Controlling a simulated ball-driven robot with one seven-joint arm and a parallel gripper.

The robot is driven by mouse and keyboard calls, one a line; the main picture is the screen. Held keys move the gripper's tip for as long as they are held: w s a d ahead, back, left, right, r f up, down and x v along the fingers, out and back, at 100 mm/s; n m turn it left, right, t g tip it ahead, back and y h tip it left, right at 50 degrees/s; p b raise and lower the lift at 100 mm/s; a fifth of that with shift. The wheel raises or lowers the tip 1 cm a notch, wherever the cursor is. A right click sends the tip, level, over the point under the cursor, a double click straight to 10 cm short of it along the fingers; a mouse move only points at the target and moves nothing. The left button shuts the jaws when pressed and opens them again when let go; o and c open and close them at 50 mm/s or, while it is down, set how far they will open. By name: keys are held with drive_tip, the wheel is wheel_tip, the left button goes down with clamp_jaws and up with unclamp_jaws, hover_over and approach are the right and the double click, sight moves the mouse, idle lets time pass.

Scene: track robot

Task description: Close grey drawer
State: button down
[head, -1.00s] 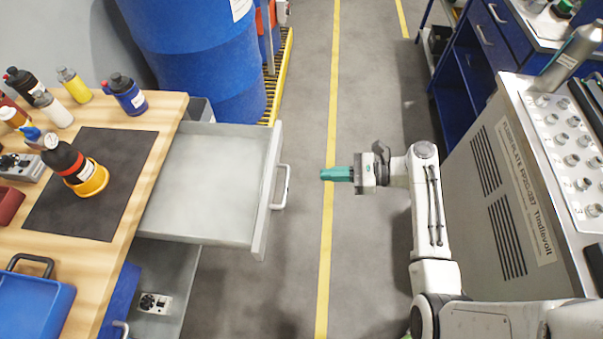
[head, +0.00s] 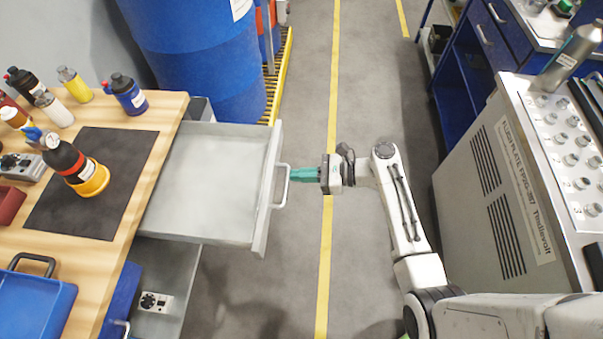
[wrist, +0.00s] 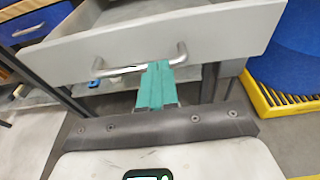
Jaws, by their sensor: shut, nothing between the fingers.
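The grey drawer (head: 205,190) is pulled well out from under the wooden workbench at the left, and its inside looks empty. Its front panel carries a metal bar handle (head: 283,187) facing my arm. My gripper (head: 292,175) is shut and empty, its green fingertips pointing left at the handle. In the wrist view the grey drawer front (wrist: 215,40) spans the top, and the shut green fingers (wrist: 160,68) reach the handle (wrist: 120,68) near its right end. I cannot tell whether they touch it.
The workbench (head: 160,110) holds bottles and a blue tray (head: 35,305). Blue barrels (head: 205,60) stand behind. A metal cabinet (head: 500,190) stands at the right. The floor aisle between is clear.

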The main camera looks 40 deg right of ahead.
sight(198, 173)
drive_tip(key=r+b+x, duration=0.1)
drive_tip(key=r+x, duration=0.1)
drive_tip(key=x, duration=0.7)
drive_tip(key=r+b+x, duration=0.1)
drive_tip(key=r+x, duration=0.1)
drive_tip(key=x, duration=0.7)
drive_tip(key=w+r+b+x, duration=0.1)
drive_tip(key=r+x, duration=0.1)
drive_tip(key=x, duration=0.8)
drive_tip(key=shift+w+a+f, duration=0.1)
drive_tip(key=shift+w+a, duration=0.05)
drive_tip(key=shift+a, duration=0.2)
drive_tip(key=shift+w+a+r, duration=0.1)
drive_tip(key=shift+w+r, duration=0.1)
drive_tip(key=shift+r, duration=0.05)
drive_tip(key=shift+a+r, duration=0.1)
drive_tip(key=shift+r, duration=0.05)
drive_tip(key=shift+s+d+p, duration=0.2)
drive_tip(key=shift+p, duration=0.1)
drive_tip(key=p+v, duration=0.1)
drive_tip(key=v, duration=0.8)
drive_tip(key=p+v, duration=0.1)
drive_tip(key=v, duration=0.4)
drive_tip(key=shift+f+p, duration=0.3)
drive_tip(key=shift+f, duration=0.1)
drive_tip(key=shift+s, duration=0.1)
